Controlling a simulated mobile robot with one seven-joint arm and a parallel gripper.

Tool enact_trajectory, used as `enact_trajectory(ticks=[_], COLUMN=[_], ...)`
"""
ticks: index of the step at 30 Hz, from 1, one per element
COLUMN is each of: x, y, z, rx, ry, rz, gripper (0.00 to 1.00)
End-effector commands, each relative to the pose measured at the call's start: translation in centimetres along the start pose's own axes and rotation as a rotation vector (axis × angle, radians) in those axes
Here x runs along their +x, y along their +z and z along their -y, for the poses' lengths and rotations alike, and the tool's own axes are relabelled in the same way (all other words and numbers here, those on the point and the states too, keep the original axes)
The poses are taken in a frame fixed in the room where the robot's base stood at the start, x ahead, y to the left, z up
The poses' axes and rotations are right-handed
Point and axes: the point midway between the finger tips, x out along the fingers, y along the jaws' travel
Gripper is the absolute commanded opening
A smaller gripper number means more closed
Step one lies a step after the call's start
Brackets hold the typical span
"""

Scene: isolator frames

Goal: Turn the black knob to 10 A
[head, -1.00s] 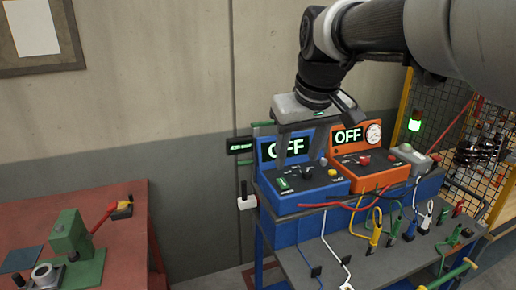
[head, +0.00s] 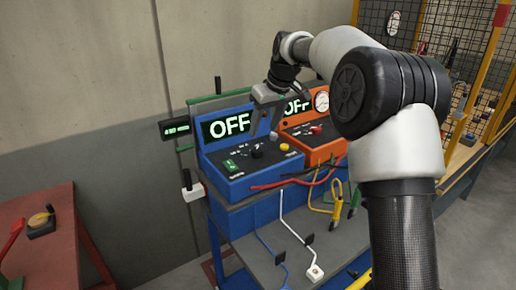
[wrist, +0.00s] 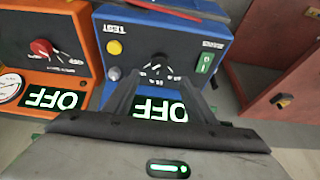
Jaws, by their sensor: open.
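The blue box (head: 247,166) has a lit screen (head: 230,124) reading OFF and a small black knob (head: 257,151) on its sloping top panel. In the wrist view the picture is upside down, and the black knob (wrist: 158,60) sits amid a ring of white marks too small to read. My gripper (head: 268,122) hangs over the back right of the blue box, fingers downward. In the wrist view my gripper (wrist: 158,82) is open, its two fingers apart on either side of the line to the knob. Nothing is between them, and contact with the knob is not visible.
An orange box (head: 315,142) with a red knob, gauge and OFF screen stands right of the blue box. Cables lie on the bench in front. A red table (head: 45,225) is at left.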

Motion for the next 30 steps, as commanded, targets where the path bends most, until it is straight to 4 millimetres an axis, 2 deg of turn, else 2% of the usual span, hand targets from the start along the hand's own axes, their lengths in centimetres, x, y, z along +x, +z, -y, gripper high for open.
enact_trajectory(ticks=[1,6,13,18,27,30], x=[1.4,5.1,8.6,9.7,9.9,9.9], y=[0.1,0.1,0.1,0.0,0.0,0.0], z=[0.1,0.1,0.0,0.0,0.0,0.0], rx=[0.000,-0.001,0.000,0.000,0.000,0.000], ry=[-0.002,-0.002,0.001,0.002,0.001,0.001], rz=[0.004,0.004,0.002,0.000,0.000,0.000], gripper=[0.51,0.51,0.51,0.51,0.51,0.34])
